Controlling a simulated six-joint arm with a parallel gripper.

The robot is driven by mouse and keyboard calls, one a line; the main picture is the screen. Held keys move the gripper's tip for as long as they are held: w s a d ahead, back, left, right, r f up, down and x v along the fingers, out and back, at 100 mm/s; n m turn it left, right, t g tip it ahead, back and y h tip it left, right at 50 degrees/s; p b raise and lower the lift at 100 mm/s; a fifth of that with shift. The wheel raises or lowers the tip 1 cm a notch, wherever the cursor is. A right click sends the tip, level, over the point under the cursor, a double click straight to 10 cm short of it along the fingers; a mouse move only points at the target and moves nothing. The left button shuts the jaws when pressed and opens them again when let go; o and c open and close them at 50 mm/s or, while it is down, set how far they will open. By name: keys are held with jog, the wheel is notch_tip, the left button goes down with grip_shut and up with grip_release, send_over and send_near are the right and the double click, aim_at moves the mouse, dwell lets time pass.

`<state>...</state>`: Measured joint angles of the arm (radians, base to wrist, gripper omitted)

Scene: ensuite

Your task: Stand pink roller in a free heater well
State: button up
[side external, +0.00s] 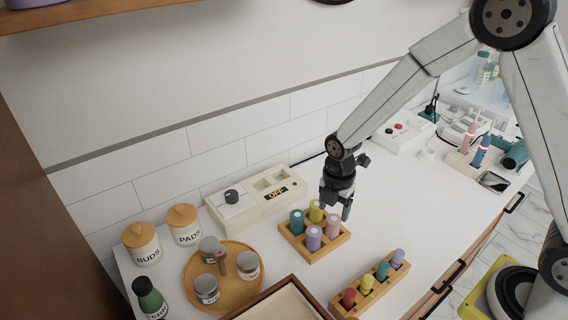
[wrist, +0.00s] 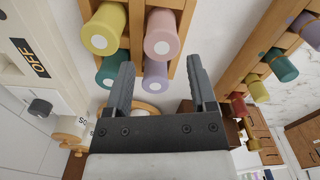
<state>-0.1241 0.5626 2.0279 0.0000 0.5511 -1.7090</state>
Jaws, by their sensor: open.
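The pink roller (side external: 333,223) stands upright in a wooden rack with a yellow, a teal and a purple roller. In the wrist view, the pink roller (wrist: 162,34) shows its pale end dot just beyond my fingertips. My gripper (side external: 338,205) is over the rack's back right part, pointing down, open and empty. In the wrist view, its fingers (wrist: 160,63) are spread apart, with the purple roller (wrist: 155,76) seen between them. The cream heater (side external: 258,199) is behind the rack, with a display reading OFF. Its recessed wells (side external: 270,180) look empty, though their insides are small in view.
A second wooden rack (side external: 372,289) with several thinner rollers stands in front. A round wooden tray (side external: 222,276) of jars is at left, beside an open-topped box (side external: 278,302). Two lidded canisters (side external: 143,245) stand by the wall.

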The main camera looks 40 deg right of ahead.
aim_at(334, 218)
jog(key=shift+d+f, duration=0.15)
jog(key=shift+f, duration=2.4)
grip_shut()
jog(key=shift+r, duration=0.15)
